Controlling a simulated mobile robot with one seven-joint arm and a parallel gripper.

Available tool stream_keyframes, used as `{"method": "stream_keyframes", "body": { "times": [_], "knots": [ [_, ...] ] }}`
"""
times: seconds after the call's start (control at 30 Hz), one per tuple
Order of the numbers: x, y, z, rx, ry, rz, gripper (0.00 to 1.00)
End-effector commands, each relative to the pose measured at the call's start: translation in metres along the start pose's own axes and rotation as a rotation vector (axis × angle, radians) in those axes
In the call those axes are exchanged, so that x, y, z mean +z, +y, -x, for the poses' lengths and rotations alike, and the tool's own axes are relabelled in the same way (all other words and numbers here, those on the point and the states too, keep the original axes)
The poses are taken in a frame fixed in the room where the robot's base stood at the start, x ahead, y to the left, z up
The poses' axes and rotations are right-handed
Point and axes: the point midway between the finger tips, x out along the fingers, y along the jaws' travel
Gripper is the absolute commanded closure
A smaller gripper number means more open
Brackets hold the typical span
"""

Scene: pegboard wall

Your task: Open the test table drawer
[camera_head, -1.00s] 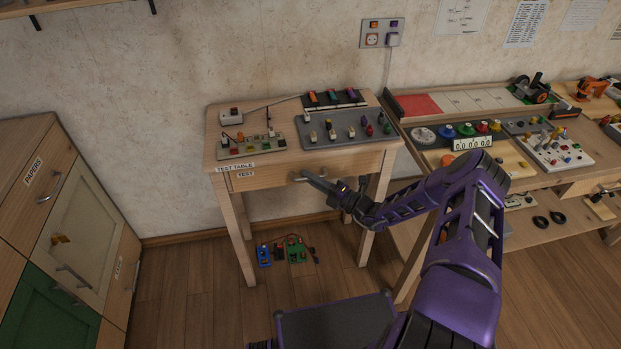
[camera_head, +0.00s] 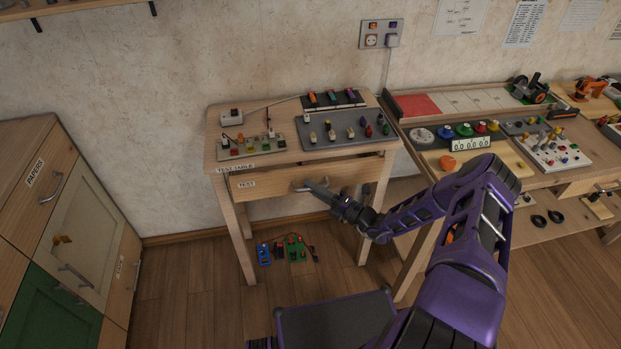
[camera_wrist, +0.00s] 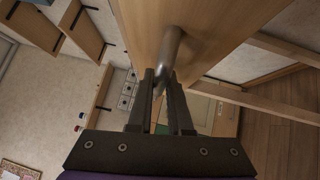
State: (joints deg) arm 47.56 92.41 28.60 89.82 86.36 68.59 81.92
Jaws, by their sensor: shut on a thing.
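The test table (camera_head: 225,211) stands against the wall with switch panels on its top. Its wooden drawer (camera_head: 268,183), labelled "TEST", sits a little forward of the table frame. My gripper (camera_head: 311,187) is at the metal handle on the drawer front. In the wrist view the handle (camera_wrist: 172,45) runs down between the two fingers of my gripper (camera_wrist: 162,82), which are shut on it. The inside of the drawer is hidden.
A cabinet (camera_head: 90,220) with drawers and a green door stands at the left. A workbench (camera_head: 480,185) with several devices is at the right. Small blue and green devices (camera_head: 296,249) lie on the floor under the table.

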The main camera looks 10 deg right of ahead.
Motion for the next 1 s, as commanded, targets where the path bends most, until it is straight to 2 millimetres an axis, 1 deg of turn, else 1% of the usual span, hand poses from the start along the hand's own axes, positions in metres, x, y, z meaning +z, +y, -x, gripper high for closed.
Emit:
{"method": "stream_keyframes", "body": {
  "times": [0.03,0.3,0.5,0.7,1.0],
  "knots": [
    [-0.007,0.005,0.009,-0.002,-0.003,-0.005,1.0],
    [-0.049,0.015,0.051,-0.001,-0.005,-0.005,1.0],
    [-0.073,0.021,0.075,-0.001,-0.004,-0.003,1.0],
    [-0.086,0.024,0.088,0.0,-0.003,-0.001,1.0],
    [-0.09,0.024,0.092,0.0,-0.003,0.001,1.0]
  ]
}}
